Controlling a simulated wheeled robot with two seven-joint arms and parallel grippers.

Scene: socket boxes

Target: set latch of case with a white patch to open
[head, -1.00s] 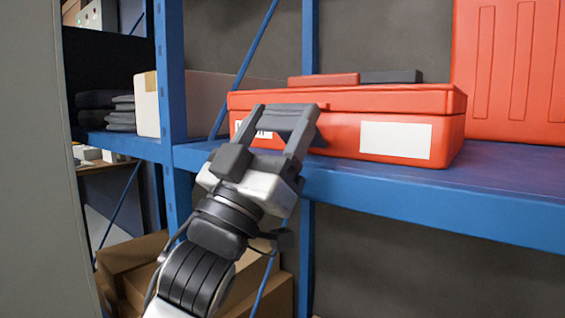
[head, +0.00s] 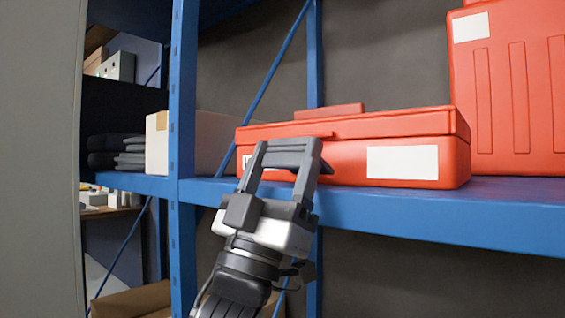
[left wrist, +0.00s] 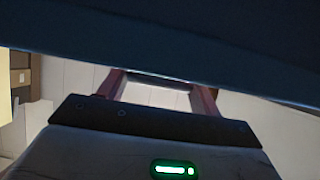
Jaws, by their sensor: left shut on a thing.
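A red case (head: 345,158) lies flat on the blue shelf, its lid down. A white patch (head: 402,162) is on its front, and another pale label (head: 262,162) is partly hidden behind my gripper. A second red case (head: 515,100) stands upright at the right, also with a white patch (head: 471,27). My left gripper (head: 288,146) is at the lying case's front left, shut on a dark grey bar (head: 286,160) between its fingers. I cannot tell whether this bar is the latch or the handle. The left wrist view also shows the bar (left wrist: 160,80). My right gripper is not in view.
The blue shelf (head: 440,210) runs across, with a blue post (head: 182,100) at the left. A white box (head: 190,145) and folded dark cloth (head: 118,150) lie left. A cardboard box (head: 130,300) is below. A grey panel (head: 40,160) fills the left edge.

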